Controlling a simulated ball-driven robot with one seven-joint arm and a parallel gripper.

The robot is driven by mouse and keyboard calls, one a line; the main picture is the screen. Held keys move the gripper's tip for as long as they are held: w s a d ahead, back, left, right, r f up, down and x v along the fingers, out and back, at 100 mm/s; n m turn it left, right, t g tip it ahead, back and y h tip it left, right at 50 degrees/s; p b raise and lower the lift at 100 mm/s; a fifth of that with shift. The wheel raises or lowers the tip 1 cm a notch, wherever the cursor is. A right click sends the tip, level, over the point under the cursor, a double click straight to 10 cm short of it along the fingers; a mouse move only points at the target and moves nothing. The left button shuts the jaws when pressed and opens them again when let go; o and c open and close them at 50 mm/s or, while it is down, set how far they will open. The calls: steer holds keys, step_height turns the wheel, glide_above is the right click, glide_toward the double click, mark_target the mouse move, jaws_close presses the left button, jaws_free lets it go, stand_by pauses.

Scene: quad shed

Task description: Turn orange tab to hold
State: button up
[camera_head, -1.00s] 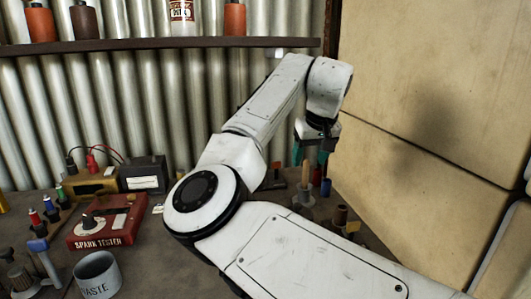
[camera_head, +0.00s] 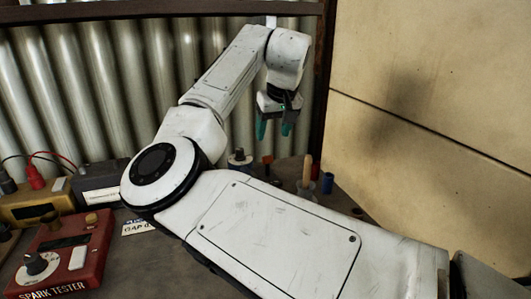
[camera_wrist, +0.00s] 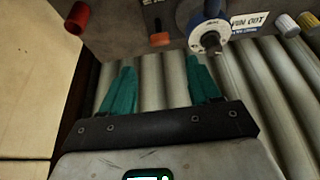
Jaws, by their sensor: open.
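The orange tab (camera_wrist: 160,39) shows in the wrist view, just beyond the gap between my fingertips and apart from them. In the head view a small orange-red tab (camera_head: 268,160) stands at the back of the bench, below my gripper. My gripper (camera_head: 274,131) has two teal fingers pointing down, spread apart with nothing between them. It also shows in the wrist view (camera_wrist: 162,68). Any hold marking by the tab is too small or cut off to read.
A blue-and-white knob (camera_wrist: 210,38) and a "PIN OUT" label (camera_wrist: 249,20) lie right of the tab in the wrist view. A red spark tester (camera_head: 75,255) is at left.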

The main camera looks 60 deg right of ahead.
mark_target(268, 156)
steer(key=x, duration=1)
steer(key=shift+b, duration=0.3)
steer(key=shift+r, duration=0.1)
steer(key=c, duration=1)
